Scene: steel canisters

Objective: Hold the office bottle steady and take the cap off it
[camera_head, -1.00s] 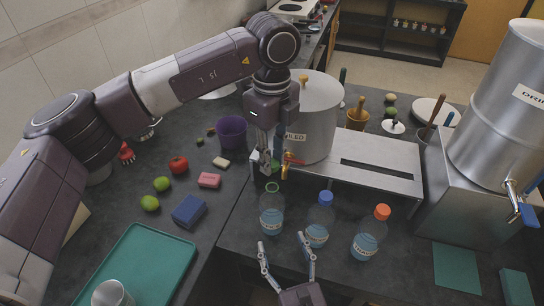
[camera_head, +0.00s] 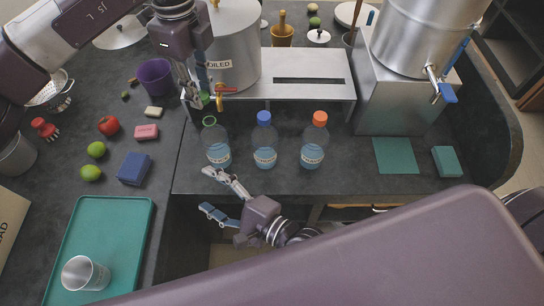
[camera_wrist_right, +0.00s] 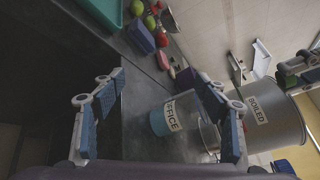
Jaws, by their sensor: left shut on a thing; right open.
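The office bottle (camera_head: 218,150) stands upright on the dark counter, left of two other bottles. It is clear with blue liquid, and its neck is open with a green ring. Its "FFICE" label shows in the right wrist view (camera_wrist_right: 171,118). My left gripper (camera_head: 199,97) is above the bottle, shut on a small green cap (camera_head: 205,98), apart from the neck. My right gripper (camera_head: 208,189) is open and empty at the counter's front edge, just below and in front of the bottle. In the wrist view the bottle shows beyond its fingers, partly hidden by one.
A blue-capped bottle (camera_head: 264,147) and an orange-capped bottle (camera_head: 313,148) stand close to the right. Behind are a steel stand (camera_head: 318,94) and a large canister (camera_head: 233,45) with a red-handled tap (camera_head: 226,89). A green tray (camera_head: 130,225) lies at left.

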